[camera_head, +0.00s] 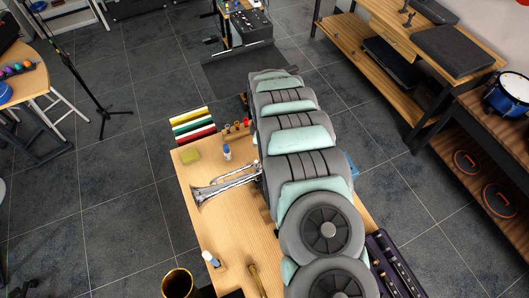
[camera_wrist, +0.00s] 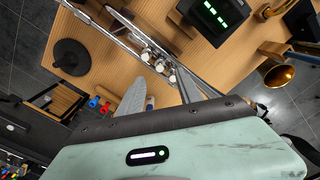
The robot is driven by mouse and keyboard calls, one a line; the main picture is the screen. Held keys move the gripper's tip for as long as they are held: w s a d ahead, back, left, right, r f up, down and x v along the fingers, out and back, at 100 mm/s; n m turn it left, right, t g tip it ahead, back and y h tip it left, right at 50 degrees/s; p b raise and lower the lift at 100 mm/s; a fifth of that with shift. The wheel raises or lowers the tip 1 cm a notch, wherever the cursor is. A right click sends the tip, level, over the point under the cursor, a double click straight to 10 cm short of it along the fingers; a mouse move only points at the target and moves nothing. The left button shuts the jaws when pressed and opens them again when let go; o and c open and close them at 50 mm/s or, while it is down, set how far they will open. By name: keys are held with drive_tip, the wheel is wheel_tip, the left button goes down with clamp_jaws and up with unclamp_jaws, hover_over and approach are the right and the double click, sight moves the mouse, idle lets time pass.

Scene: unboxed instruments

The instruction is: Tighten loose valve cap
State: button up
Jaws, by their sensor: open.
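A silver trumpet (camera_head: 222,187) lies on the wooden table (camera_head: 205,225) in the head view, its bell to the left; my arm hides its right part. In the wrist view the trumpet's long tubes (camera_wrist: 118,34) run diagonally across the upper middle. Its round silver valve caps (camera_wrist: 160,66) sit close together near the picture's middle. I cannot tell which cap is loose. My gripper (camera_wrist: 160,78) is open, with one finger on each side of the valve area and nothing held. Contact with a cap cannot be made out. In the head view my arm hides the gripper.
Another bottle (camera_head: 211,259) and a brass bell (camera_head: 178,283) are near the front.

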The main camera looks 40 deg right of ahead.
drive_tip(key=shift+r, duration=1)
drive_tip(key=shift+d, duration=0.1)
drive_tip(key=n+b, duration=0.6)
drive_tip(key=n, duration=0.3)
wheel_tip(320, 180, down, 10)
drive_tip(key=shift+f, duration=0.4)
drive_tip(key=shift+c, duration=0.2)
